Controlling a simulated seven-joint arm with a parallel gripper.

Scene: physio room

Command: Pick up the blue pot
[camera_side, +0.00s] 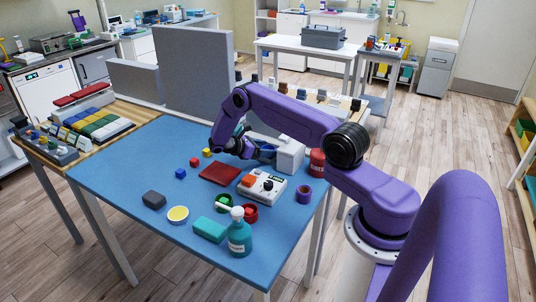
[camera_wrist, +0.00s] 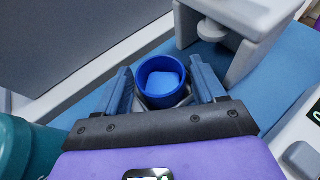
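The blue pot (camera_wrist: 162,82) is a round, open cup with a darker blue rim and a lighter blue inside. In the wrist view it stands upright between the two fingers of my gripper (camera_wrist: 160,85). The fingers are spread, one on each side of the pot, with narrow gaps that look free of contact. In the side view my gripper (camera_side: 247,150) is low over the far part of the blue table (camera_side: 125,170). The pot is hard to make out there behind my gripper and wrist.
A white device (camera_side: 290,154) stands close beside my gripper, with a red jar (camera_side: 317,162) beyond it. A white control box (camera_side: 262,187) and a red pad (camera_side: 219,174) lie nearer. A grey panel (camera_side: 193,75) rises behind. The table's left part is clear.

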